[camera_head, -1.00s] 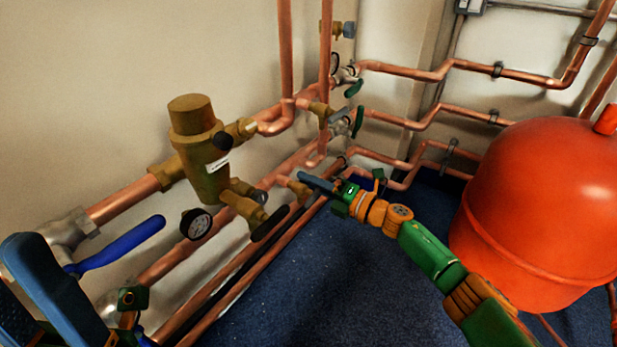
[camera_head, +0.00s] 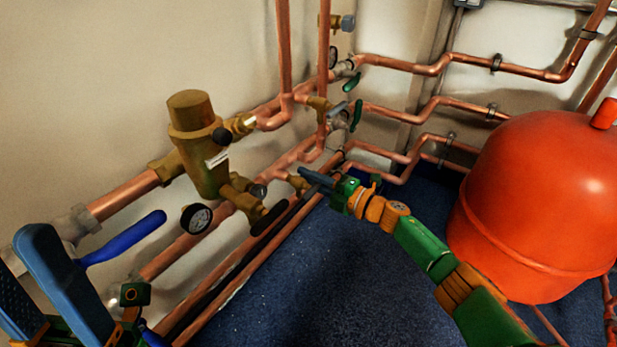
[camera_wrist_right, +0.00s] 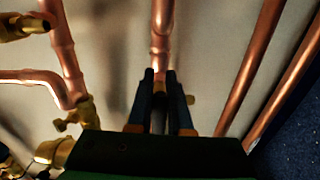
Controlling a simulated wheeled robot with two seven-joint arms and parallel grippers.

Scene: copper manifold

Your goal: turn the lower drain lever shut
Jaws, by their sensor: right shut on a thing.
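My right gripper (camera_head: 310,175) reaches in from the right, low by the wall pipes, at a small brass drain fitting (camera_head: 298,183). In the right wrist view, its two dark fingers (camera_wrist_right: 160,78) are close together around a thin grey piece (camera_wrist_right: 158,122), which I take for the lower drain lever. Brass of the fitting (camera_wrist_right: 189,100) shows at the fingertips. The fingers hide most of the lever, so its angle is hard to tell. My left gripper (camera_head: 35,262), with blue fingers apart, is at the lower left edge, partly cut off.
A blue-handled lever (camera_head: 125,238) is close to my left gripper. A brass valve body (camera_head: 200,150) and a gauge (camera_head: 196,218) stand on the copper pipes. A red tank (camera_head: 545,205) is at the right. The blue floor (camera_head: 330,280) in between is clear.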

